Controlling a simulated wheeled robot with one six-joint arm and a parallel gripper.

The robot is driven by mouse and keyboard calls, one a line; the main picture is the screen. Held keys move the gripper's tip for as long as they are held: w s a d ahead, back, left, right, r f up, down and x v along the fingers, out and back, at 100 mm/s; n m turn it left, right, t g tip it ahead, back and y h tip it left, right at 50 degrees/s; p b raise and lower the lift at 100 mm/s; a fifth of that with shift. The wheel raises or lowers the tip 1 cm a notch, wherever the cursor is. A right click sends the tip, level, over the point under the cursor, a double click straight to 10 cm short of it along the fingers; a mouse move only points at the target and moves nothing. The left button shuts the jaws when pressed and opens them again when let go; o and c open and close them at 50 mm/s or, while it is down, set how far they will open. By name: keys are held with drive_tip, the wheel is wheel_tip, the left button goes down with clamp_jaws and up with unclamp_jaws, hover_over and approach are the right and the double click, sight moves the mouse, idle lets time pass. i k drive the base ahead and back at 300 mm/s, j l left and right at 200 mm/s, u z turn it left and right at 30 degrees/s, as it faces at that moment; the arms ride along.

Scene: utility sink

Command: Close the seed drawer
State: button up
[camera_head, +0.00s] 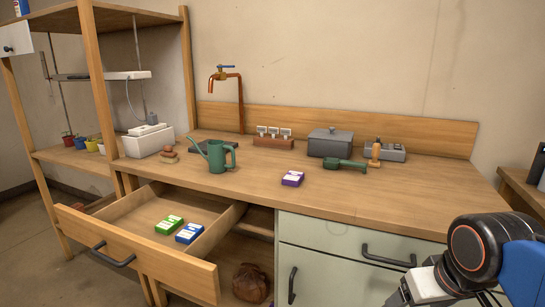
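The wooden seed drawer (135,245) is pulled well out from under the left part of the bench. Its front has a dark bar handle (112,255). A green seed packet (169,225) and a blue seed packet (189,233) lie inside it. Part of my arm shows at the lower right, with a pale piece (427,285) near my gripper at the bottom edge. The fingers cannot be made out, and this end is well to the right of the drawer, apart from it.
A pale green cabinet (335,255) with dark handles lies between the drawer and my arm. A brown round object (250,283) sits below the drawer.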

sight(121, 233)
drive_tip(key=u, duration=1.45)
drive_tip(key=k+j, duration=0.35)
drive_tip(key=i+l, duration=0.3)
